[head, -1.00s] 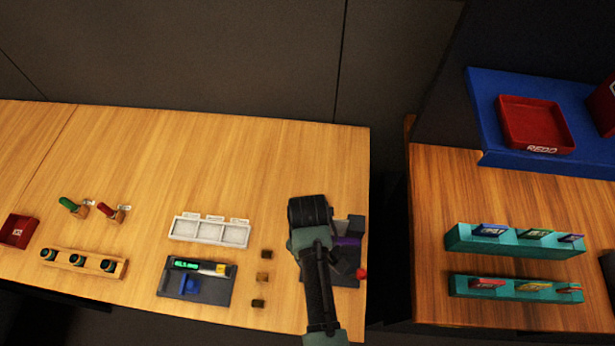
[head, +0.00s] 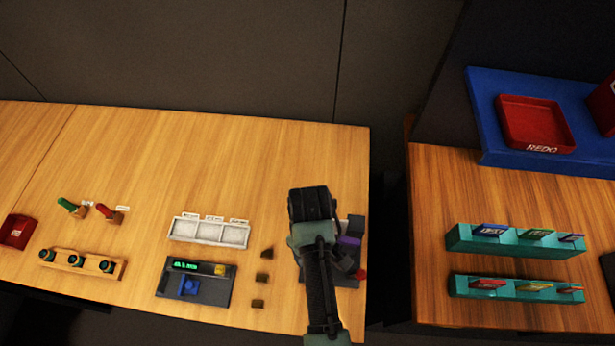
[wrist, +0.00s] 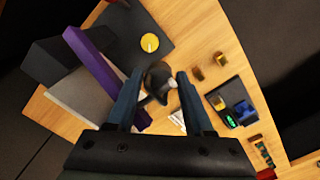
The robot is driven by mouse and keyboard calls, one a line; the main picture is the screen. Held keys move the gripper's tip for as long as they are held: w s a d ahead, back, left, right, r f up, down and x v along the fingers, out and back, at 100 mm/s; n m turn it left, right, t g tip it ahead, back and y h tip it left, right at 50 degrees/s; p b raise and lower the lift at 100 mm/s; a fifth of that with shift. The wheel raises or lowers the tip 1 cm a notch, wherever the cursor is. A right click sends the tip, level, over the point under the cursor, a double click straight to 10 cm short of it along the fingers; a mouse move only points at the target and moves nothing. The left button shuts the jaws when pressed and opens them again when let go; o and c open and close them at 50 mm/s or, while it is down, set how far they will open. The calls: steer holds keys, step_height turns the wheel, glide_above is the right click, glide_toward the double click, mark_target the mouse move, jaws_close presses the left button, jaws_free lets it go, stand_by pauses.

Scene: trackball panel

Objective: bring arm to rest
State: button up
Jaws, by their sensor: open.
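My gripper (wrist: 160,78) is open in the wrist view, one dark finger on each side. A dark rounded thing with a light grey spot (wrist: 158,80) shows between the fingertips; I cannot tell whether they touch it. A dark panel (wrist: 140,30) with a yellow disc (wrist: 149,43) lies beyond, beside a purple bar (wrist: 100,60) at left. In the head view my arm stands over the right end of the wooden table (head: 200,140). It hides much of the panel there, whose purple part (head: 349,241) and red knob (head: 361,273) show at its right. My fingers cannot be made out in that view.
Left of my arm are small dark blocks (head: 258,304), a dark console (head: 215,291) and a white three-part tray (head: 208,232). A gap separates this table from the right one, which holds teal racks (head: 515,243) and a red tray (head: 535,122). The table's back is clear.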

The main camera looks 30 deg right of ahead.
steer(key=r, duration=0.6)
steer(key=w+r, duration=0.1)
steer(key=r, duration=0.2)
steer(key=shift+r+p, duration=0.15)
steer(key=shift+p, duration=0.2)
steer(key=shift+s+a+r, duration=0.1)
steer(key=shift+s+r, duration=0.1)
steer(key=shift+r, duration=0.2)
steer(key=shift+f, duration=0.1)
